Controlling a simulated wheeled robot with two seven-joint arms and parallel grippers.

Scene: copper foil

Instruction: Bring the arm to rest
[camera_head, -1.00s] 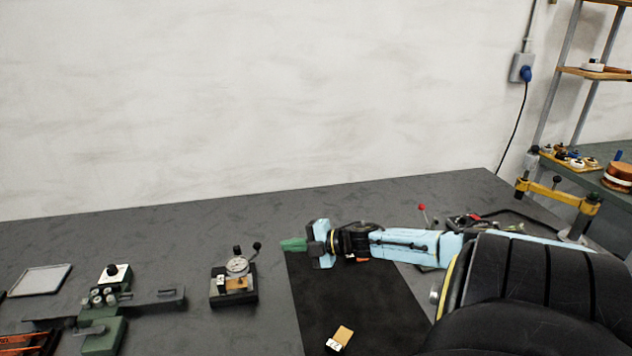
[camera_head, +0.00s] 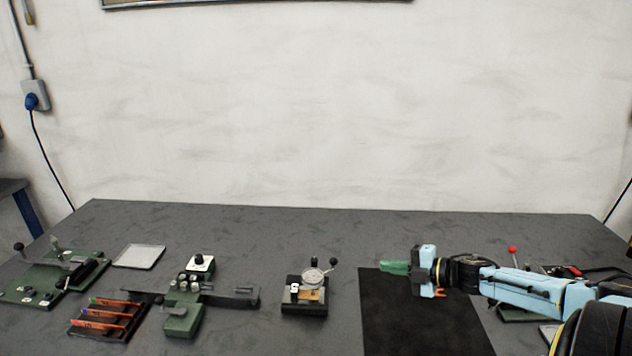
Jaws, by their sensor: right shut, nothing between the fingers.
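My right arm comes in from the right edge, light blue with black joints. Its gripper (camera_head: 396,268) has green fingers that point left. The fingers are shut with nothing between them, held over the far left corner of a black mat (camera_head: 415,320). My left gripper is not in view.
A dial gauge stand (camera_head: 305,292) stands left of the mat. Farther left are a green roller fixture (camera_head: 183,318), a rack of orange-edged strips (camera_head: 105,320), a pale tray (camera_head: 139,257) and a green lever device (camera_head: 50,280). The table's back strip (camera_head: 300,225) is clear.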

